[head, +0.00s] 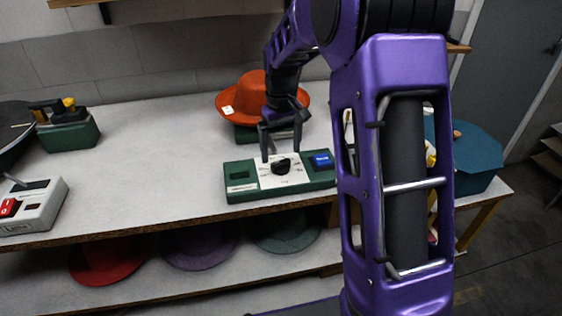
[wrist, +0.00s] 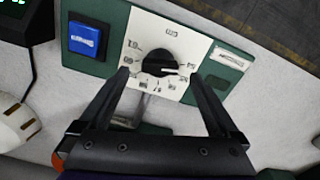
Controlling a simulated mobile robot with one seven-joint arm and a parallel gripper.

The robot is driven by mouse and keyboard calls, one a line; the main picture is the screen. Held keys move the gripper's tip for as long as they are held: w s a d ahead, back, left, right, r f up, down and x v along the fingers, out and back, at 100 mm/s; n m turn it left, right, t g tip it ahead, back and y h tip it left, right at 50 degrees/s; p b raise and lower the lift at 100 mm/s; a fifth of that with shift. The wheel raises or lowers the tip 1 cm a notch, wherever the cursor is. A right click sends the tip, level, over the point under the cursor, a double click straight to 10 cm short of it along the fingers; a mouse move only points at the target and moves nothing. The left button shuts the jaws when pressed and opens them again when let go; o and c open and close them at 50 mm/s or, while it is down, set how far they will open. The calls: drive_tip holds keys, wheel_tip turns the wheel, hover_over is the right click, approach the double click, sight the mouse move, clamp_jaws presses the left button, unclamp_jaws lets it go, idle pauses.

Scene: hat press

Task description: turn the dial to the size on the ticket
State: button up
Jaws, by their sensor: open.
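The black dial (head: 282,168) sits on a white plate with printed marks, in the middle of a green panel (head: 241,170). My gripper (head: 281,155) is open just above the dial. In the wrist view its two fingers (wrist: 161,74) stand apart on either side of the dial's near edge, and I cannot tell whether they touch it. A small white ticket (head: 228,110) is on the orange hat (head: 240,95); its writing is unreadable.
A blue button (head: 321,160) is on the panel's right end. A grey box with a red switch (head: 9,207) and a green block (head: 69,133) stand at the left. The counter (head: 160,130) between is clear. Several hats lie on the shelf below.

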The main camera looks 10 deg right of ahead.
sight(281, 162)
drive_tip(key=shift+f, duration=1.9)
drive_tip(key=c, duration=1.4)
